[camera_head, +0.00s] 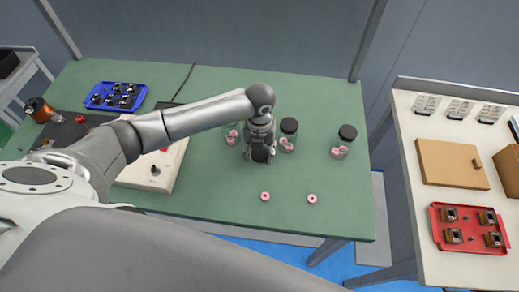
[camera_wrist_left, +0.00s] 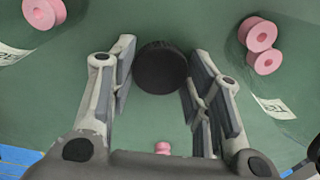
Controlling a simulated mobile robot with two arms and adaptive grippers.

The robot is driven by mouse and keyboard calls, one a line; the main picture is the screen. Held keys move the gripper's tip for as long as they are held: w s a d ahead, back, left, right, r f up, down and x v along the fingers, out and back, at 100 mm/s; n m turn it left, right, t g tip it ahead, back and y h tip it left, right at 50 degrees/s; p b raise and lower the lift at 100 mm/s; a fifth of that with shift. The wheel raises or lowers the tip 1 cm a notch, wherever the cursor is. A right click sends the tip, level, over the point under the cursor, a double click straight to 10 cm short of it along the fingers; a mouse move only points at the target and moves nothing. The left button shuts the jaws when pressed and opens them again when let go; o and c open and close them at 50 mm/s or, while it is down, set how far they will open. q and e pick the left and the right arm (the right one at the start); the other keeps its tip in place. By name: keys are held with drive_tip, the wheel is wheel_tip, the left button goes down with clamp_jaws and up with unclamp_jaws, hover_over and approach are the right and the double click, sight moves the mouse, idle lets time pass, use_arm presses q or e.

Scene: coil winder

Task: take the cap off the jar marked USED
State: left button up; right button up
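My left gripper (camera_head: 260,153) is low over the green table with its fingers on both sides of a black cap (camera_wrist_left: 160,67), and it appears closed on it. Whether the cap touches the table I cannot tell. Just left of the gripper is a clear jar (camera_head: 232,136) with pink spools; no cap shows on its visible part. Just right stands a jar with a black cap (camera_head: 289,126), and farther right another black-capped jar (camera_head: 347,132). Two jars flank the fingers in the left wrist view, their labels cut off. I cannot read which is marked USED. My right gripper is out of view.
Two pink spools lie on the table (camera_head: 340,205) in front: one below the gripper (camera_head: 265,196), one to its right (camera_head: 312,199). A blue tray (camera_head: 92,101) and a pale machine base (camera_head: 150,172) are at left. A side table at right holds a red tray (camera_head: 468,248).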

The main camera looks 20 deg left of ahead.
sight(259, 153)
use_arm(q)
drive_tip(key=shift+o, duration=1.4)
drive_tip(key=shift+r, duration=0.1)
drive_tip(key=shift+r, duration=0.25)
wheel_tip(259, 153, up, 12)
drive_tip(key=b, duration=0.1)
drive_tip(key=shift+f, duration=0.15)
